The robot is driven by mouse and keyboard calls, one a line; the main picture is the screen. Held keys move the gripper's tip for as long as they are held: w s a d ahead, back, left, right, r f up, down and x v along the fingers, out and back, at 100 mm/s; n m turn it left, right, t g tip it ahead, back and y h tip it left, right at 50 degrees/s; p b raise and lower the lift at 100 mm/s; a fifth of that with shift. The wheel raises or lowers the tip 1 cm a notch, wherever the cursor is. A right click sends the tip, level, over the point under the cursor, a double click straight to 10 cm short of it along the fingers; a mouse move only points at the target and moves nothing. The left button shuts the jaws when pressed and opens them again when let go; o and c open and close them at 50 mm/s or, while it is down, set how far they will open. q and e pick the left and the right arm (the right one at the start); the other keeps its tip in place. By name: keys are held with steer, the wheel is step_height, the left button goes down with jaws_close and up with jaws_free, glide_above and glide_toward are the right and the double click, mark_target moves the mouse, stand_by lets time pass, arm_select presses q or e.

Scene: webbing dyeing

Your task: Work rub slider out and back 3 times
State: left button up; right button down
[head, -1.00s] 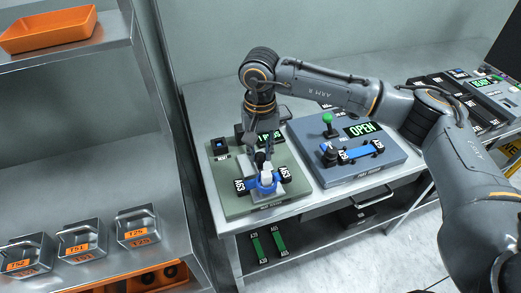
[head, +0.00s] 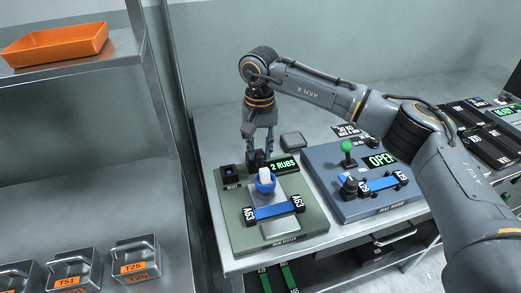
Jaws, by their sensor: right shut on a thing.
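The rub tester (head: 308,222) is a green-grey panel on the bench. A blue webbing strip (head: 272,211) lies across its metal bed between two black clamps marked A63. The rub slider (head: 265,176), a white block with a blue band, sits beyond the strip, toward the back of the panel. The display (head: 283,165) reads "2 RUBS". My right gripper (head: 261,150) points down just behind the white block and is shut on the slider's dark rear part, which the fingers partly hide. My left gripper is not in view.
A blue-grey pull tester (head: 330,185) with a green-topped post (head: 347,150) and an OPEN display stands close on the right. A steel rack on the left holds an orange tray (head: 55,45) and labelled metal boxes (head: 135,258). My right arm crosses above the bench.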

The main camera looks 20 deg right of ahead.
steer(key=c, duration=1.2)
jaws_free()
steer(key=shift+w+r, duration=0.15)
steer(key=shift+r, duration=0.05)
steer(key=shift+o, duration=0.5)
steer(key=shift+a+f, duration=0.1)
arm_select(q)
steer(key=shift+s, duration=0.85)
arm_select(e)
step_height(320, 180, up, 12)
